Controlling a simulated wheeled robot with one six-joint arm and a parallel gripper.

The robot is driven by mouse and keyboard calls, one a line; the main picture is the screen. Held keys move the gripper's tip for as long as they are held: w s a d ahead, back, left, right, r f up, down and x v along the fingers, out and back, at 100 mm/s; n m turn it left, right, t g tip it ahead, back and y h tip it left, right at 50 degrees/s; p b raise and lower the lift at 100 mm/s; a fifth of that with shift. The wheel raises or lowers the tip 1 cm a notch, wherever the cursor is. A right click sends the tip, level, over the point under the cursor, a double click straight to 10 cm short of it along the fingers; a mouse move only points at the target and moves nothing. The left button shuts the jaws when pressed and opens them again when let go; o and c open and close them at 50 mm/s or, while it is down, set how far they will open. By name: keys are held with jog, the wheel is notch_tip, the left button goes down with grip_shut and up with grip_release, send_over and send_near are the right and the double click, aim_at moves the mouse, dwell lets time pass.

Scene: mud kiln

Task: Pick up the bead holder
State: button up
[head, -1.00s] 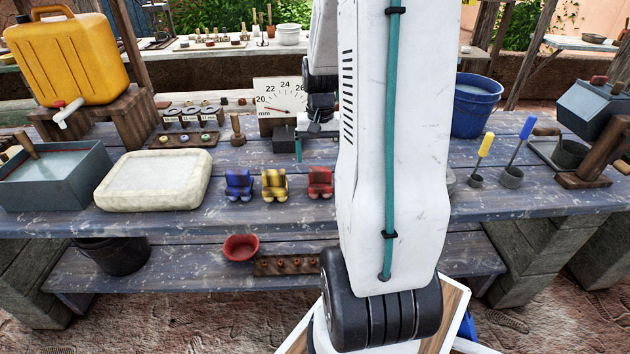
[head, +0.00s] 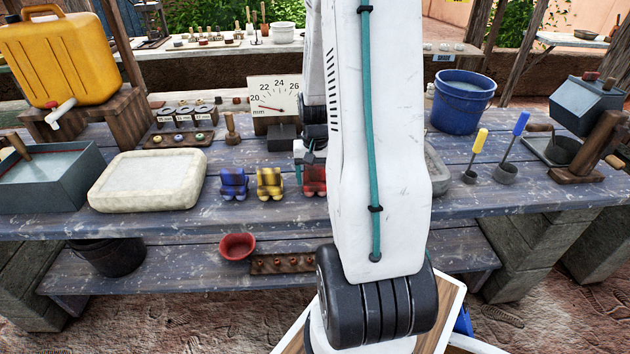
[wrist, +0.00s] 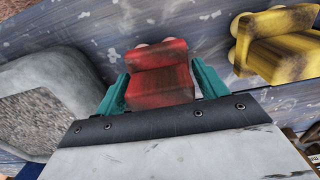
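A small red seat-shaped holder (head: 315,182), likely the bead holder, stands on the blue-grey bench at the right end of a row, partly hidden by my arm. In the wrist view the red holder (wrist: 160,86) is dark-stained and lies between the two teal fingers of my gripper (wrist: 160,72). The fingers are apart, one on each side of it; I cannot tell whether they touch it. A yellow striped holder (head: 270,184) and a blue one (head: 234,184) of the same shape stand to its left.
A pale slab-like tray (head: 150,182) lies left of the row. A grey stone basin (wrist: 50,95) is close beside my gripper. A dial gauge (head: 274,98) stands behind.

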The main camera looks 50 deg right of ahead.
jog(key=c, duration=0.7)
jog(key=shift+r, duration=0.15)
notch_tip(320, 180, up, 10)
jog(key=shift+f, duration=0.1)
jog(key=shift+o, duration=1)
jog(key=shift+a, duration=0.1)
